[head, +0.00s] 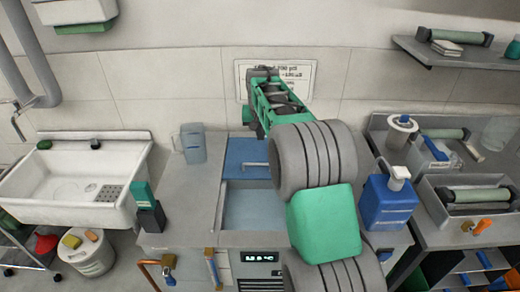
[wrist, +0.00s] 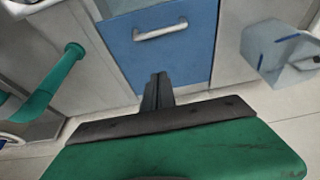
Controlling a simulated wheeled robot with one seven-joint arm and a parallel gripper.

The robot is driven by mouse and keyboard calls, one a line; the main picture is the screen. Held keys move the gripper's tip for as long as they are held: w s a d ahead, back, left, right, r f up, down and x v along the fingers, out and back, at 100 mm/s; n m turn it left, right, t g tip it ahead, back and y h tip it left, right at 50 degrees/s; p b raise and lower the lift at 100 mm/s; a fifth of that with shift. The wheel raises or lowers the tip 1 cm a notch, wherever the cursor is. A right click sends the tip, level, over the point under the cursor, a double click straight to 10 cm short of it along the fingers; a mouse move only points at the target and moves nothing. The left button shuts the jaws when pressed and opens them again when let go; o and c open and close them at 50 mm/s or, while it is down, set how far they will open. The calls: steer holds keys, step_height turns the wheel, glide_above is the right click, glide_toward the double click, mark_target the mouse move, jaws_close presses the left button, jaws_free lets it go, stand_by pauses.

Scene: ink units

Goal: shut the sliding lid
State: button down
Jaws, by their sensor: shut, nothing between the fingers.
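The sliding lid (head: 245,151) is a blue panel with a pale bar handle (head: 256,164). It lies over the far part of a sunken tank (head: 253,207) in the counter, and the near part of the tank is open. In the wrist view the lid (wrist: 188,61) and its handle (wrist: 160,33) show ahead of my gripper (wrist: 157,80). The gripper's dark fingers are together and empty, apart from the handle in that picture. In the head view my arm covers the right part of the tank and lid, and the fingertips cannot be made out.
A grey-blue jug (head: 193,143) stands left of the lid. A blue bottle (head: 387,203) stands right of my arm. A green and dark box (head: 148,208) stands at the counter's left edge. A white sink (head: 75,178) is further left. The wall is close behind.

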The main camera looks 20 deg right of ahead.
steer(key=p, duration=0.2)
glide_above(260, 169)
steer(key=w+d, duration=0.2)
steer(key=w, duration=0.2)
steer(key=f, duration=0.8)
steer(key=shift+s+a+f, duration=0.1)
steer(key=shift+s+a, duration=0.1)
steer(key=shift+s, duration=0.05)
steer(key=s, duration=0.1)
steer(key=s+a, duration=0.1)
steer(key=s, duration=0.1)
steer(key=shift+a+f+p, duration=0.15)
steer(key=shift+f+p, duration=0.15)
steer(key=shift+s+f, duration=0.2)
steer(key=shift+f, duration=0.05)
steer(key=shift+a, duration=0.15)
